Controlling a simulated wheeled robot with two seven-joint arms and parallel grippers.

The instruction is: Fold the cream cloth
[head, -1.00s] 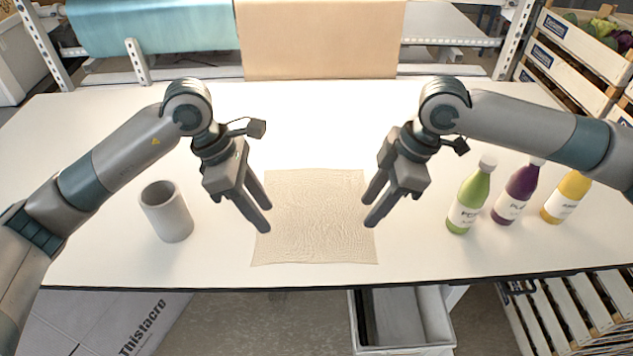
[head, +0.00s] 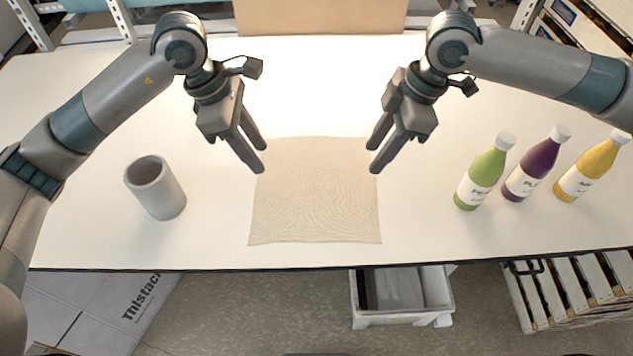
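The cream cloth (head: 315,200) lies flat and spread out on the white table, near its front edge. Its surface is lightly wrinkled and no fold shows. My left gripper (head: 262,160) is above the cloth's back left corner, with its fingers apart and nothing between them. My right gripper (head: 372,161) is above the cloth's back right corner, also with its fingers apart and empty. Neither gripper visibly holds the cloth. The exact height of the fingertips above it is hard to tell.
A grey cup (head: 156,188) stands left of the cloth. A green bottle (head: 484,175), a purple bottle (head: 535,166) and a yellow bottle (head: 592,168) stand to the right. The white table (head: 90,240) is clear around the cloth. A grey bin (head: 400,295) is below the front edge.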

